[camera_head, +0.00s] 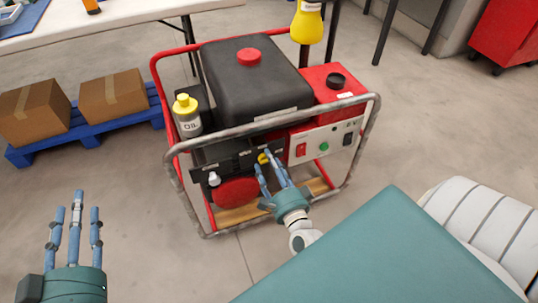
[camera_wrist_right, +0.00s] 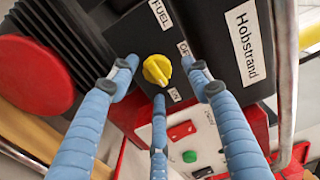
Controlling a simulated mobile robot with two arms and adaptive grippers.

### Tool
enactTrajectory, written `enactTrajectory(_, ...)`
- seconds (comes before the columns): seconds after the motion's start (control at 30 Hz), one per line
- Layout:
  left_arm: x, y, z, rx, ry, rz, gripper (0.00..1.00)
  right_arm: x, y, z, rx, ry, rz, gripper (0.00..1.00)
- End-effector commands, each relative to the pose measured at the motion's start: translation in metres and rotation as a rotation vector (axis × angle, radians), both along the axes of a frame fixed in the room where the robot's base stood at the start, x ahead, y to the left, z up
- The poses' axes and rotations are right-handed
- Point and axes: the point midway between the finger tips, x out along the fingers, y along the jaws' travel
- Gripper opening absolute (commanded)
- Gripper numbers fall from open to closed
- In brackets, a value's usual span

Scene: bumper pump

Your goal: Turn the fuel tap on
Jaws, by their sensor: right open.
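The fuel tap is a yellow knob (camera_wrist_right: 157,69) on a black panel with a FUEL label (camera_wrist_right: 160,13), an OFF label and an ON label (camera_wrist_right: 174,95) in the right wrist view. The knob also shows in the head view (camera_head: 263,158) on the front of the generator (camera_head: 255,75). My right gripper (camera_wrist_right: 155,80) is open, its blue fingers spread around the knob, with no clear contact. It also shows in the head view (camera_head: 270,168) at the generator's front. My left gripper (camera_head: 75,215) is open and empty at the lower left, away from the generator.
A grey tube frame (camera_head: 290,122) surrounds the generator's front. A red round cover (camera_head: 236,191) sits left of the tap. A switch panel (camera_head: 325,143) is to the right. A yellow-capped oil bottle (camera_head: 187,117) stands at the left. Boxes (camera_head: 112,95) rest on a blue pallet (camera_head: 88,132).

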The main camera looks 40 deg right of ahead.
Motion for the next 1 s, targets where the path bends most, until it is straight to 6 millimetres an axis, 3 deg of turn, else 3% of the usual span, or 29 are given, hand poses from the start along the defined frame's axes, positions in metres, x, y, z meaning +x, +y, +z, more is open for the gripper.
enactTrajectory(0.3, 0.0, -0.001, 0.003, -0.002, -0.007, -0.002, 0.4, -0.064, 0.014, -0.001, 0.0, 0.004, -0.001, 0.48)
enactTrajectory(0.5, 0.0, -0.001, 0.003, -0.002, -0.008, -0.002, 0.4, -0.096, 0.021, -0.001, 0.0, 0.001, -0.003, 0.48)
enactTrajectory(0.7, 0.001, -0.001, 0.004, -0.002, -0.008, -0.002, 0.4, -0.108, 0.024, 0.0, 0.0, -0.002, -0.004, 0.48)
enactTrajectory(1.0, 0.001, -0.001, 0.004, -0.004, -0.015, -0.002, 0.4, -0.108, 0.024, 0.0, -0.006, -0.003, -0.003, 0.48)
